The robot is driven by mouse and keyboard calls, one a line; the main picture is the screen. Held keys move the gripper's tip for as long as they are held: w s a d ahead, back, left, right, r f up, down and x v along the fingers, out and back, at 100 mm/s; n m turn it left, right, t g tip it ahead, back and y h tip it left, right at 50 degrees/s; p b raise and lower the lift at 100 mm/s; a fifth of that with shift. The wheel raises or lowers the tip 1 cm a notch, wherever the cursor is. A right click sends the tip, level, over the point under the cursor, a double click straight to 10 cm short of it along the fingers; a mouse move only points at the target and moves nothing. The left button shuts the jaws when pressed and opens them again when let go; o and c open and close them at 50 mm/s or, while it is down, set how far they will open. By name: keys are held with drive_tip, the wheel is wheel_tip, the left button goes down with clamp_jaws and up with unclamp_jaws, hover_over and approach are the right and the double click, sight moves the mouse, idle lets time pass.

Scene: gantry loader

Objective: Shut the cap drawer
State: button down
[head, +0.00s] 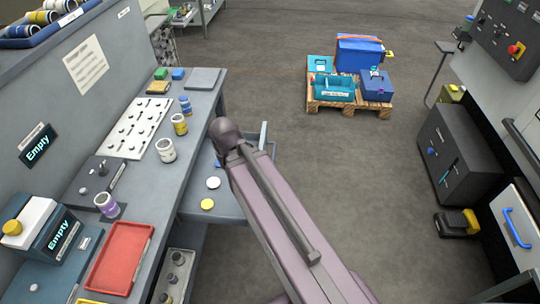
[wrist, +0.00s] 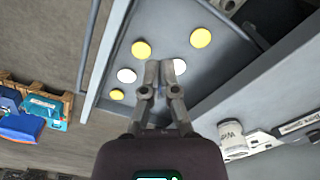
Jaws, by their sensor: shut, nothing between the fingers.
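The cap drawer (head: 192,203) stands open, sticking out from under the left workbench, with white and yellow caps lying in it. Its bar handle (head: 263,135) shows at its outer side, partly behind my arm. In the wrist view, the grey drawer (wrist: 170,25) lies beyond my fingers, with its handle (wrist: 91,45) to the left. My gripper (wrist: 160,68) is shut and empty, its fingertips seen over the drawer's inside among the caps. Whether the fingers touch the drawer cannot be told. My arm hides the gripper in the head view.
The workbench (head: 150,190) above the drawer holds several cans, a red tray (head: 118,258) and a white peg board (head: 133,128). A pallet (head: 348,106) with blue and teal boxes stands on the floor beyond. Dark cabinets (head: 452,160) line the right. The floor between is clear.

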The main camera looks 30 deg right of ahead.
drive_tip(key=w+d+f+m+t+y+b, duration=0.1)
drive_tip(key=w+d+f+m+y+b, duration=0.3)
drive_tip(key=w+d+f+m+b, duration=0.75)
drive_tip(key=w+d+m+t+y+b, duration=0.1)
drive_tip(key=d+m+t+y+b, duration=0.2)
drive_tip(key=d+m, duration=1)
drive_tip(key=d+f+t+b, duration=0.1)
drive_tip(key=d+b, duration=0.2)
drive_tip(key=shift+w+d+y, duration=0.25)
drive_tip(key=shift+d+y, duration=0.05)
drive_tip(key=shift+d, duration=0.1)
drive_tip(key=shift+a+b, duration=0.1)
drive_tip(key=shift+b, duration=0.2)
drive_tip(key=b+x, duration=0.5)
drive_tip(key=x, duration=0.3)
drive_tip(key=shift+f+b, duration=0.2)
drive_tip(key=shift+b, duration=0.2)
drive_tip(key=shift+b+x, duration=0.55)
drive_tip(key=shift+x, duration=0.25)
